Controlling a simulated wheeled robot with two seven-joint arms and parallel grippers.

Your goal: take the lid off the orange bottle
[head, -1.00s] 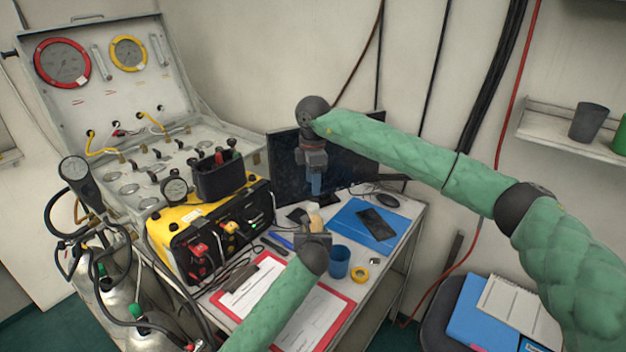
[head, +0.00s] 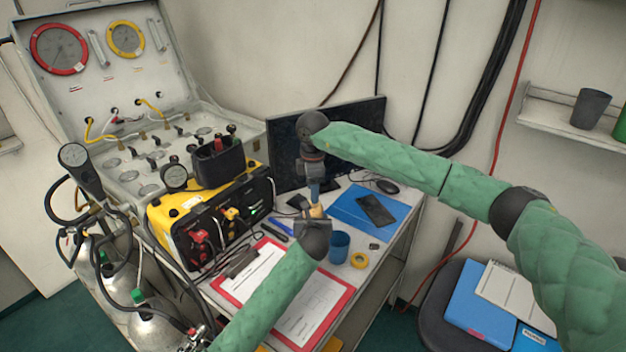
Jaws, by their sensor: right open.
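The orange bottle shows as a small tan-orange shape (head: 317,211) over the desk, at the far end of my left gripper (head: 315,220). The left gripper's body hides its lower part, and the jaws seem to be closed around it. My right gripper (head: 315,190) points straight down from above, open, with its bluish fingers at the top of the bottle. I cannot make out the lid separately, nor whether the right fingers touch it.
A blue cup (head: 339,247) and a yellow tape roll (head: 359,260) stand right of the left gripper. A red clipboard (head: 343,300) lies in front. A yellow-black unit (head: 190,208) stands left, a monitor (head: 358,118) behind. A phone (head: 375,209) lies on a blue folder (head: 347,205).

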